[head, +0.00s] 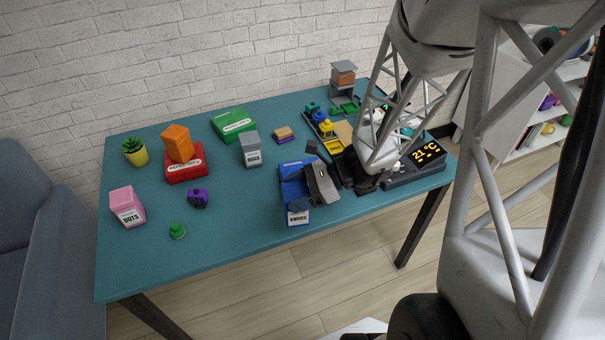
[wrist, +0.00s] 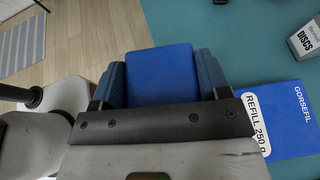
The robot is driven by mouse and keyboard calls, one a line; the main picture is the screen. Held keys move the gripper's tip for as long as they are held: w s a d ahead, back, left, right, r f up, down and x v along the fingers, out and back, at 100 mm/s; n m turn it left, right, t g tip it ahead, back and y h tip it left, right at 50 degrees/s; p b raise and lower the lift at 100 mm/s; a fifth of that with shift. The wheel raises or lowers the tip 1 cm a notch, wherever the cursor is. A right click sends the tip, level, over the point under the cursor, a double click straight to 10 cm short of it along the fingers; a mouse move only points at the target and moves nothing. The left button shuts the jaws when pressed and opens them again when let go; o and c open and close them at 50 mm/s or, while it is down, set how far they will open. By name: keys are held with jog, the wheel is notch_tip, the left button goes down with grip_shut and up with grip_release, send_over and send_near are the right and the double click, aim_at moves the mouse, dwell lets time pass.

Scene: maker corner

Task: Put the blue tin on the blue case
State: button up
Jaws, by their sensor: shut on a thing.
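The blue tin (head: 298,217), with a white KNOBS label, is upright near the front of the table. My gripper (head: 312,187) is shut on it from above. In the wrist view the tin's plain blue top (wrist: 160,75) sits between the two fingers. The flat blue case (head: 291,170) lies just behind the tin in the head view, partly hidden by my gripper. In the wrist view the case (wrist: 295,115) shows to the right of the tin with its printed lettering. I cannot tell whether the tin touches the table or the case.
A grey tin (head: 251,150) stands behind the case, and a small yellow and purple block (head: 284,134) lies near it. A purple object (head: 198,198) and green knob (head: 177,230) are to the left. A dark tray (head: 325,130) and clock (head: 428,155) are right.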

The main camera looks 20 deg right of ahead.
jog(key=d+r+m+t, duration=0.2)
jog(key=d, duration=0.4)
jog(key=shift+w+d+r+t+h, duration=0.15)
jog(key=shift+w+t+h, duration=0.15)
jog(key=shift+w, duration=0.15)
jog(key=shift+w, duration=0.1)
jog(key=w+d+f, duration=0.1)
jog(key=w+d, duration=0.1)
jog(key=w, duration=1.3)
jog(key=shift+w+d+f, duration=0.15)
jog(key=shift+w+f, duration=0.15)
jog(key=shift+f, duration=1.75)
jog(key=shift+f, duration=0.1)
jog(key=o, duration=1.1)
jog(key=shift+c, duration=0.2)
